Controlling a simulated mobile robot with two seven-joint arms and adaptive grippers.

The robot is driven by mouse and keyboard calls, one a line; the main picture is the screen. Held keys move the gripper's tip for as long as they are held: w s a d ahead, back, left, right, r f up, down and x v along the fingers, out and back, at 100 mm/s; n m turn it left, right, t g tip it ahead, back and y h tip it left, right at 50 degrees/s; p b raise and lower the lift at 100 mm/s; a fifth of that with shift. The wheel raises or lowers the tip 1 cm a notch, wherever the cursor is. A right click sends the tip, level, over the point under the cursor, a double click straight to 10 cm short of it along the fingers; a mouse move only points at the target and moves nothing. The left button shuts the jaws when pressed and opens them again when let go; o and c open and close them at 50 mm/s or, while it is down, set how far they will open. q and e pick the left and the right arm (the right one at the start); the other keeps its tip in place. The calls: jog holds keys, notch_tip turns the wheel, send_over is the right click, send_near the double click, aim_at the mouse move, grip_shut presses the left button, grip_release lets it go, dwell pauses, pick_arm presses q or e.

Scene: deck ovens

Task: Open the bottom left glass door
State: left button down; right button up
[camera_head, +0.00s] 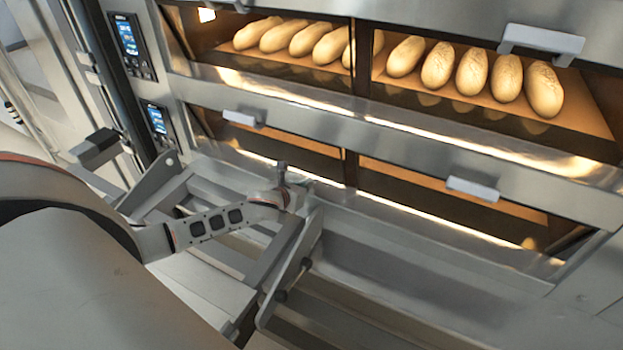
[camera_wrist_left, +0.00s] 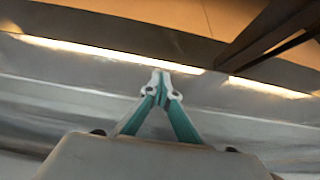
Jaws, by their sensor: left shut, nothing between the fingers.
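The bottom left glass door (camera_head: 290,146) is the dark pane on the left of the lower oven deck and looks shut. Its pale handle (camera_head: 242,118) sits at its top edge, with nothing on it. My left gripper (camera_head: 283,167) is below the door near its lower edge, down and to the right of the handle. In the left wrist view the fingers (camera_wrist_left: 160,76) meet at the tips, shut and empty, in front of the bright strip along the oven's lower edge. I cannot tell if they touch the oven. My right gripper is out of view.
The bottom right door's handle (camera_head: 472,189) is to the right. The upper deck holds several loaves (camera_head: 438,66) behind glass. Control panels (camera_head: 128,36) are at the left. A metal loader frame (camera_head: 290,262) lies below the oven, close to my left arm.

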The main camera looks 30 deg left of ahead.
aim_at(316, 174)
pick_arm(q)
jog(key=shift+w+a+r, duration=0.1)
jog(key=shift+w+r, duration=0.2)
jog(key=shift+w, duration=0.25)
jog(key=shift+w+r, duration=0.3)
jog(key=shift+w, duration=0.25)
jog(key=shift+w+r, duration=0.1)
jog(key=shift+w, duration=0.25)
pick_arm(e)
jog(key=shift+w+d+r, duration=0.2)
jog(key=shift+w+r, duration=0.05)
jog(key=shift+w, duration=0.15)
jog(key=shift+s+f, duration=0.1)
